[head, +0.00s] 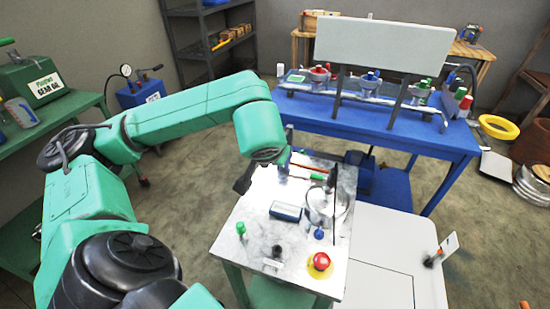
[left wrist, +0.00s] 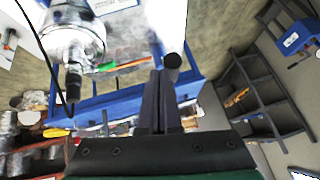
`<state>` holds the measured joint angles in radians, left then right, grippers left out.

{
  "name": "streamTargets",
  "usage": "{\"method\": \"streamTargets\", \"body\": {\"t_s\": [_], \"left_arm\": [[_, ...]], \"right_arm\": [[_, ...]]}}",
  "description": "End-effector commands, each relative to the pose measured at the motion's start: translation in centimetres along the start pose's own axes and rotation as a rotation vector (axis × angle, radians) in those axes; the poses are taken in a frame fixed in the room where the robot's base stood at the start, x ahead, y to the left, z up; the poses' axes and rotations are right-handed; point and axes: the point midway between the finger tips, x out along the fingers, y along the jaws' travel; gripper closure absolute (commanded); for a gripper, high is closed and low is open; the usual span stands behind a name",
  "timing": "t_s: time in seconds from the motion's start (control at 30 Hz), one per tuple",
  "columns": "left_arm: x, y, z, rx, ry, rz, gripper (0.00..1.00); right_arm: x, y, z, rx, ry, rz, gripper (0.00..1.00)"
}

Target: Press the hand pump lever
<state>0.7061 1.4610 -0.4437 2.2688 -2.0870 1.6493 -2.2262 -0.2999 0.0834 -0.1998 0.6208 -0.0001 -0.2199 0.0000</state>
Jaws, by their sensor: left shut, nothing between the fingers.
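My left gripper (head: 242,184) reaches over the far left edge of the metal-topped work table (head: 255,215), its dark fingers partly hidden by my green wrist. In the left wrist view its fingers (left wrist: 161,76) are shut together and empty. Beside their tips is a pale bar with a round black end (left wrist: 172,62), possibly the pump lever; I cannot tell whether they touch. A metal cylindrical fitting with a black stem (left wrist: 75,45) is at upper left there. I cannot clearly pick out the pump lever in the head view. My right gripper is not in view.
A blue bench (head: 430,140) with a grey panel (head: 385,43) stands behind. Open floor (head: 185,200) lies to the left.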

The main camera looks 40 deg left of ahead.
Motion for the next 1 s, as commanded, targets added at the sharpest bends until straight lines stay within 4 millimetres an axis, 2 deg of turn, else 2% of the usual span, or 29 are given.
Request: {"method": "streamTargets", "body": {"t_s": [0.2, 0.33, 1.0], "left_arm": [[-4.6, 0.2, 1.1, -0.001, 0.008, 0.002, 1.00], [-6.0, 0.2, 1.5, -0.003, 0.007, 0.000, 1.00], [-6.3, 0.2, 1.6, -0.004, 0.007, -0.001, 1.00]], "right_arm": [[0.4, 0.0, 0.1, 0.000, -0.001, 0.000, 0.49], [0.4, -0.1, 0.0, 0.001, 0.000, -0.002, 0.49], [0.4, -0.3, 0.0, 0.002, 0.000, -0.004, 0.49]]}}
